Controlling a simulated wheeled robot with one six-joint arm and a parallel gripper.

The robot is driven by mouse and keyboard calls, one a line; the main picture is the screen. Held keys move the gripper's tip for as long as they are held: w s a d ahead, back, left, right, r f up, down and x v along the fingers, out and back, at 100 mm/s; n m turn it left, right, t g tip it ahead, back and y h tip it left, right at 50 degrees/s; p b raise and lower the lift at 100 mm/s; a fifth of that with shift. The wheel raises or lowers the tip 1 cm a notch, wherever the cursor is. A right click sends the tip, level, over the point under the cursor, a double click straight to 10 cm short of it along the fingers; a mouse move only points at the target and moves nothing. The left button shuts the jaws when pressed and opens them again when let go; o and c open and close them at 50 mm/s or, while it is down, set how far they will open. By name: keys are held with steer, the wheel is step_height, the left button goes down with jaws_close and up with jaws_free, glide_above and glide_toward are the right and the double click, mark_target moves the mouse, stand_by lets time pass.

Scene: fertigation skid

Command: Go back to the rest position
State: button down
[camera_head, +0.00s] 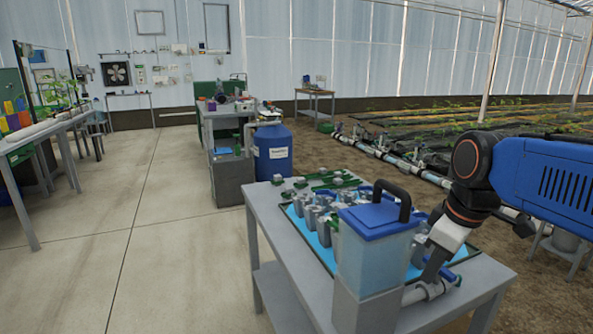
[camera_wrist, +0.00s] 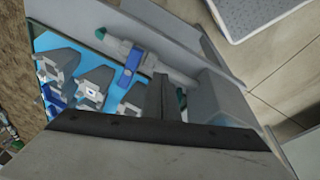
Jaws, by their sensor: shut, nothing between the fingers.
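My gripper (camera_head: 436,266) is low over the front right of the grey table (camera_head: 285,262), its upper part angled down from my blue arm. In the wrist view its dark fingers (camera_wrist: 162,95) are together with nothing between them. A grey pipe piece (camera_head: 428,291) with green ends lies right by the fingertips; it also shows in the wrist view with a blue band (camera_wrist: 131,65). I cannot tell whether the fingers touch it. The blue-lidded clear container (camera_head: 375,245) with a black handle stands just left of the gripper and hides part of the table.
A blue tray mat (camera_head: 326,258) with several grey fittings (camera_head: 312,216) lies on the table behind the container. A blue tank (camera_head: 272,152) and another bench (camera_head: 222,112) stand farther back. The concrete floor (camera_head: 150,235) on the left is clear.

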steer(key=s+d+f+m+t, duration=0.2)
steer(key=s+f+m, duration=0.6)
steer(key=s+f, duration=0.1)
steer(key=shift+s+d+f+h, duration=0.15)
steer(key=shift+s+f+h, duration=0.15)
steer(key=shift+f+h, duration=0.1)
